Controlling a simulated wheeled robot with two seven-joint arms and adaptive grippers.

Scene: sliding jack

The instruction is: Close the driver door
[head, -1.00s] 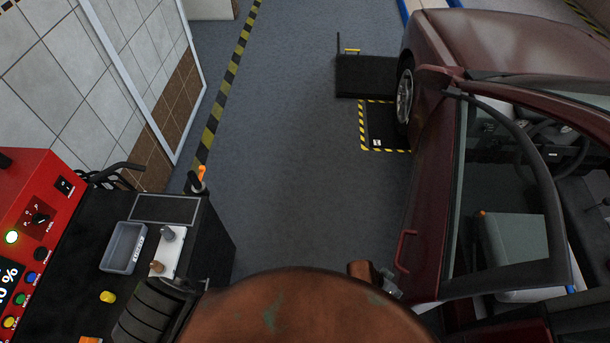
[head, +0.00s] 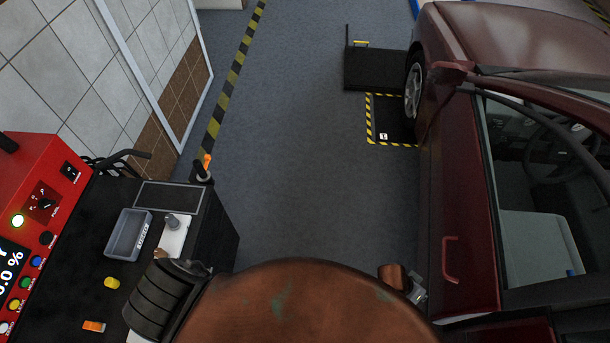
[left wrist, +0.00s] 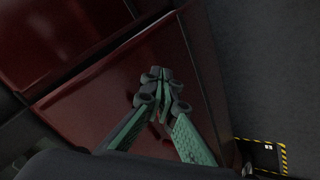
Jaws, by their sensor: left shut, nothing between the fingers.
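The driver door (head: 465,205) is a dark red panel with a window and a red handle (head: 450,260), on the near side of the dark red car. It lies nearly in line with the car's side; whether it is latched cannot be told. My left gripper (head: 418,293) is beside the outer face of the door, at the bottom of the head view, partly hidden by my arm. In the left wrist view, its green fingers (left wrist: 160,92) are shut and empty in front of the red door panel (left wrist: 110,105). Contact with the panel is unclear. My right gripper is not in view.
A black console with a red control panel (head: 32,215) and a grey tray (head: 130,235) stands on the left. A black platform (head: 375,70) and a yellow-black marked floor pad (head: 395,122) lie by the front wheel. The grey floor between is clear.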

